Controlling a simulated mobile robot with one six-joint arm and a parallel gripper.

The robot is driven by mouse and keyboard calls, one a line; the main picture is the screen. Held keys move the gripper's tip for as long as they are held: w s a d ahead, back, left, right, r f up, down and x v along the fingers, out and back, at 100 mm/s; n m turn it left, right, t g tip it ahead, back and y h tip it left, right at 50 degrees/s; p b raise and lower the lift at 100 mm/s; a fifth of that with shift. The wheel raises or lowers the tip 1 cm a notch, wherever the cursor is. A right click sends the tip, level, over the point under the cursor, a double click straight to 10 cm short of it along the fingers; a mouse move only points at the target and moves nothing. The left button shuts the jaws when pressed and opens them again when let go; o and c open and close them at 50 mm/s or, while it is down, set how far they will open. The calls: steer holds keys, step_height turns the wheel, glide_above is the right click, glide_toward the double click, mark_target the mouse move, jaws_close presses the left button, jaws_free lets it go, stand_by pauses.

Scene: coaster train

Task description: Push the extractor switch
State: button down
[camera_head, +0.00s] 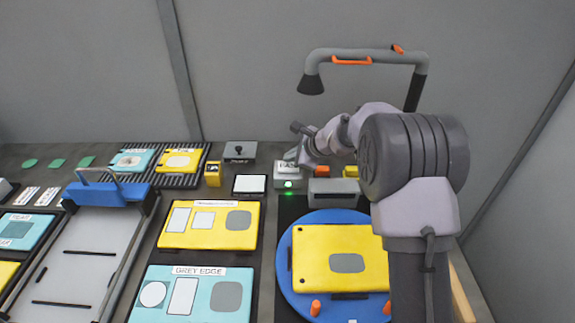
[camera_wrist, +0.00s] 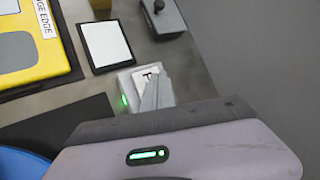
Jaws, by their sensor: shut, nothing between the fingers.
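The switch box (camera_head: 285,182), a small pale grey box with a lit green light on its front, stands near the back of the bench, right of centre. It also shows in the wrist view (camera_wrist: 127,86), with its green light at the left and part of a dark letter on its top. My gripper (camera_head: 291,155) is shut and empty, with its fingertips at the top of the box. In the wrist view the fingertips (camera_wrist: 154,92) overlap the box top and hide part of its label. I cannot tell whether they touch it.
The grey extractor arm (camera_head: 366,53) with its dark hood (camera_head: 311,85) arches above the bench. A blue turntable (camera_head: 300,282) carries a yellow plate (camera_head: 318,243). A framed white panel (camera_head: 250,184) lies left of the box, and a grey lever box (camera_head: 239,152) stands behind that panel.

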mark_target(291, 167)
steer(key=shift+f, duration=0.1)
stand_by(0.3)
steer(key=shift+f+b, duration=0.35)
steer(key=shift+b, duration=0.1)
steer(key=shift+f+b, duration=0.3)
steer(key=shift+b, duration=0.05)
stand_by(0.4)
steer(key=shift+r+p, duration=0.65)
steer(key=shift+r, duration=0.1)
step_height(291, 167, up, 6)
steer(key=p, duration=0.5)
